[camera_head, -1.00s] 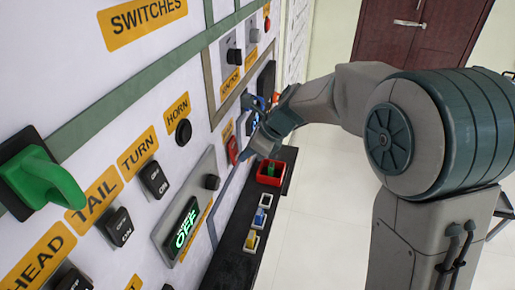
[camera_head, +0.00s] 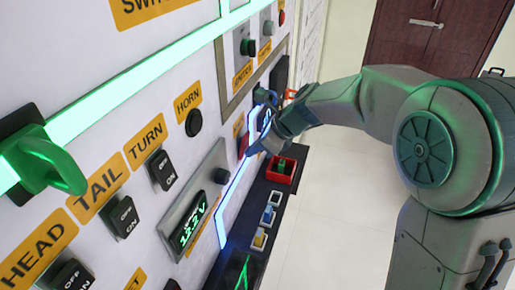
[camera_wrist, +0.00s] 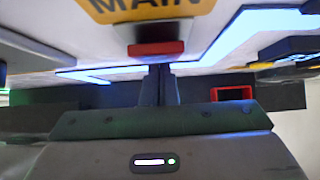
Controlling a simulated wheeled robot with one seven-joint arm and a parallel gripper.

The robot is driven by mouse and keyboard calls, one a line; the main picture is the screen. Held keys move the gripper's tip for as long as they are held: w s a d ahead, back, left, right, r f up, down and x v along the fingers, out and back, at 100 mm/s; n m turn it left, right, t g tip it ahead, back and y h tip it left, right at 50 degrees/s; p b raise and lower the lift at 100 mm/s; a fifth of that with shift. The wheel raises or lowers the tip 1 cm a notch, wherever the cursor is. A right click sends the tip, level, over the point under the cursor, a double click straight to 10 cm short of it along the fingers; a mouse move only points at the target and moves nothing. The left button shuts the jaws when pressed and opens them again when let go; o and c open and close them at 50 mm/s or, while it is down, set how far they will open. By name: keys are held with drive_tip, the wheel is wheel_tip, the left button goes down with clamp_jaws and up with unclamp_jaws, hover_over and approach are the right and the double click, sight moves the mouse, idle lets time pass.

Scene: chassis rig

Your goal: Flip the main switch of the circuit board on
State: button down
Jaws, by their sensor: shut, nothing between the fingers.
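The main switch is a red rocker (camera_wrist: 157,48) below the orange MAIN label (camera_wrist: 140,8) in the wrist view. In the head view its red side (camera_head: 243,144) shows beside my gripper (camera_head: 256,148), partly hidden. My gripper's closed fingertips (camera_wrist: 160,72) are just below the red rocker in the wrist view, with nothing between them. I cannot tell whether they touch it. The circuit board (camera_head: 110,125) has lit green and blue-white strips, and its display (camera_head: 193,220) shows a voltage reading.
A dark ledge (camera_head: 237,268) runs along the board's foot, with a red-framed button (camera_head: 283,170) and small switches on it. A green lever (camera_head: 50,160) sticks out at the left, near labelled rocker switches. Open floor (camera_head: 335,215) lies to the right.

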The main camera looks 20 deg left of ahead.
drive_tip(key=shift+w+d+r+p, duration=0.1)
drive_tip(key=shift+r+p, duration=0.6)
drive_tip(key=shift+r, duration=0.1)
drive_tip(key=d+r+b, duration=0.2)
drive_tip(key=d+r, duration=0.3)
drive_tip(key=d, duration=0.7)
drive_tip(key=shift+s, duration=0.2)
drive_tip(key=shift+d, duration=0.1)
drive_tip(key=s+d+f+n+t+h, duration=0.1)
drive_tip(key=s+d+f+n+h, duration=0.2)
drive_tip(key=s+d+n, duration=0.6)
drive_tip(key=s+d+f+n+t+h, duration=0.2)
drive_tip(key=s+d+n+h, duration=0.3)
drive_tip(key=s+d+n, duration=0.4)
drive_tip(key=d+f, duration=0.1)
drive_tip(key=d, duration=0.1)
drive_tip(key=shift+d, duration=0.35)
